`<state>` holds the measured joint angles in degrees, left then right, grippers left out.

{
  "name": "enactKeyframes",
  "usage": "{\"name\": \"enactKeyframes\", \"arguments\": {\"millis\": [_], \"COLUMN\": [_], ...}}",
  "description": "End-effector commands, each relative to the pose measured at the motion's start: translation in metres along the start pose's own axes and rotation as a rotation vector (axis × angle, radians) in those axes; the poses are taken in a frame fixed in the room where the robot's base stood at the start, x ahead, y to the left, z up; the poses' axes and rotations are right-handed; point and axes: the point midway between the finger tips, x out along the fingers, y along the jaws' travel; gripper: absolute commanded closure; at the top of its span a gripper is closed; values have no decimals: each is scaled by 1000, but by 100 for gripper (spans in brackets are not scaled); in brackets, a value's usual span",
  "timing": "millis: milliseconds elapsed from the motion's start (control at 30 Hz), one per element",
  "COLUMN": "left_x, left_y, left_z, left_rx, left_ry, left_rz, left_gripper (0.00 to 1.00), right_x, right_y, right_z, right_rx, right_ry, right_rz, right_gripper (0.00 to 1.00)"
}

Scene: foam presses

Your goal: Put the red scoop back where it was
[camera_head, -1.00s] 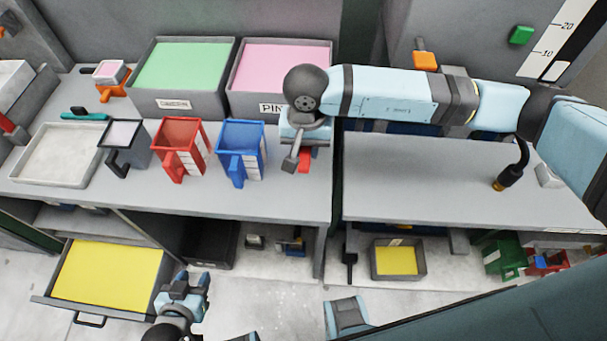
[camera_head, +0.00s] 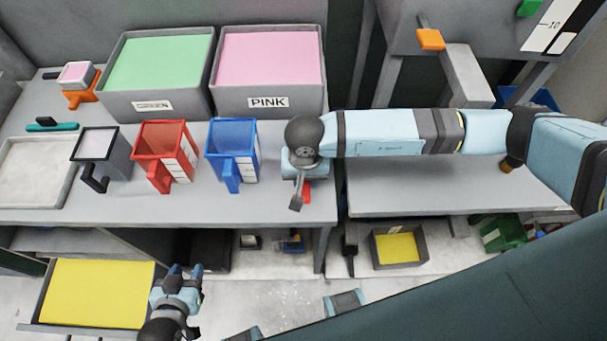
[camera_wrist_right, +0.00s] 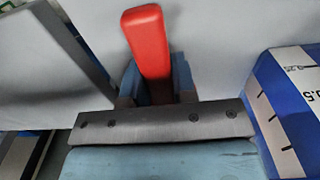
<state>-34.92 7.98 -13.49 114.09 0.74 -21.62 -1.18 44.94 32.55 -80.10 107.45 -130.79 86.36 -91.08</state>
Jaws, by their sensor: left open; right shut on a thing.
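My right gripper (camera_wrist_right: 155,88) is shut on the red scoop (camera_wrist_right: 150,42); its red handle-like part sticks out between the fingers in the right wrist view. In the head view only a small red part of it (camera_head: 307,191) shows below my right wrist, over the right end of the left table. The rest of the scoop is hidden, and I cannot tell whether it touches the tabletop. My left gripper (camera_head: 186,270) is open and empty, low down beside the yellow-filled drawer.
A blue jug (camera_head: 233,147) stands left of my right gripper and shows in the wrist view (camera_wrist_right: 290,100). A red jug (camera_head: 163,150), a dark jug (camera_head: 98,150) and a pale tray (camera_head: 35,170) stand further left. Behind are a green-filled bin (camera_head: 155,105) and a PINK bin (camera_head: 300,100). The right table (camera_head: 430,200) is mostly clear.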

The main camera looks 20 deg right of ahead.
Motion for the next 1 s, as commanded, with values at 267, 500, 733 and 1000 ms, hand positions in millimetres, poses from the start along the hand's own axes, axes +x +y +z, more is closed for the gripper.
{"name": "enactKeyframes", "arguments": {"millis": [267,500,733,1000], "left_x": [1,0,-2,-14], "left_y": [1,0,0,1], "left_z": [8,5,0,-17], "left_rx": [-2,-1,-1,-1], "left_ry": [-5,-3,-2,-2], "left_rz": [1,0,0,0], "left_gripper": [57,57,57,57], "right_x": [5,3,-1,-50], "right_y": [0,0,0,0], "right_z": [0,0,0,-1], "right_rx": [-1,0,0,-1], "right_ry": [0,-1,-1,2], "right_rz": [1,1,1,-1], "right_gripper": [100,49,49,49]}}
